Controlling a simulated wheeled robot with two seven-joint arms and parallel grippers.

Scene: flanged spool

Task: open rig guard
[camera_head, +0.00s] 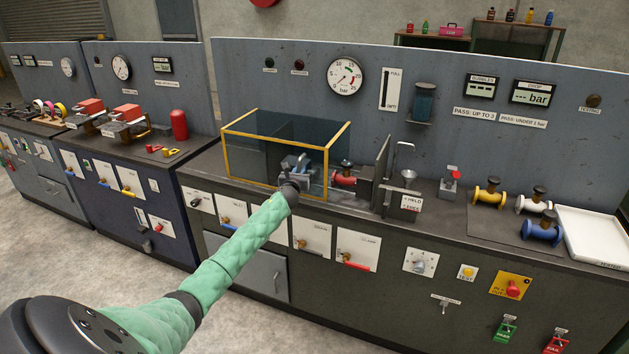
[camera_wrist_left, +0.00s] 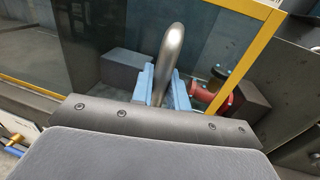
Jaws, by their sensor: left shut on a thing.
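My right gripper is not in view.
Yellow (camera_head: 488,194), white (camera_head: 534,204) and blue (camera_head: 542,231) spools lie farther right, beside a white tray (camera_head: 598,232). Valve handles and switches line the bench front.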

